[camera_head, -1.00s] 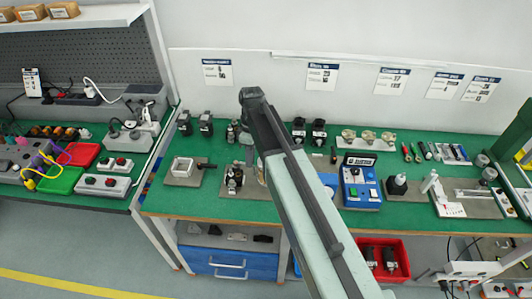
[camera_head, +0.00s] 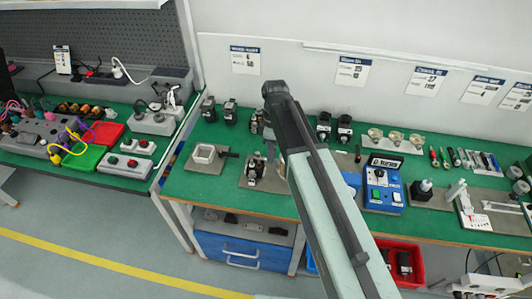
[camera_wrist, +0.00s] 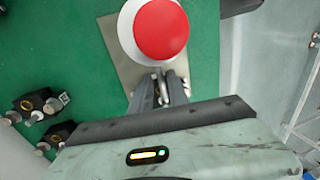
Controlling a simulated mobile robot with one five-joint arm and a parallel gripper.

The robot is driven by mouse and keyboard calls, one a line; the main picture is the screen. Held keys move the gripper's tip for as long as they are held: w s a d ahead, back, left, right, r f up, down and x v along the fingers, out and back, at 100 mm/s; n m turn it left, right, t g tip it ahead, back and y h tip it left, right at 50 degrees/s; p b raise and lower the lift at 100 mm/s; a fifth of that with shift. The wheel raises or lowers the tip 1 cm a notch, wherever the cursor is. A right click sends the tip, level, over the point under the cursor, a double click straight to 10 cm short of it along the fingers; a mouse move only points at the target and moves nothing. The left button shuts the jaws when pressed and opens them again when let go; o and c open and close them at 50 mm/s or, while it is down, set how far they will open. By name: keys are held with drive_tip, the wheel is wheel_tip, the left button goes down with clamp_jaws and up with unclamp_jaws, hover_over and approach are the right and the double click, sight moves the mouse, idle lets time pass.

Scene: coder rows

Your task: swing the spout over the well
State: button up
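My gripper (camera_wrist: 161,82) shows in the wrist view with its two dark fingers close together. A small light metallic piece shows between them, but I cannot tell if they grip it. Just beyond the fingertips is a white round body with a red disc top (camera_wrist: 161,28), standing over a grey plate (camera_wrist: 112,56). In the head view my arm hides most of the area around my gripper. A dark metal fixture (camera_head: 254,171) stands on a grey plate there, just left of my arm. I cannot make out the spout or the well for certain.
A blue control box (camera_head: 381,188) stands right of my arm. Black devices (camera_head: 323,127) line the back of the green table; two show in the wrist view (camera_wrist: 32,105). Bare table top lies between fixtures.

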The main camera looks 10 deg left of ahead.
drive_tip(key=shift+o, duration=0.3)
wheel_tip(320, 180, up, 8)
drive_tip(key=w+p, duration=0.1)
drive_tip(key=p, duration=0.6)
drive_tip(key=shift+w+f+p, duration=0.2)
drive_tip(key=shift+p, duration=0.15)
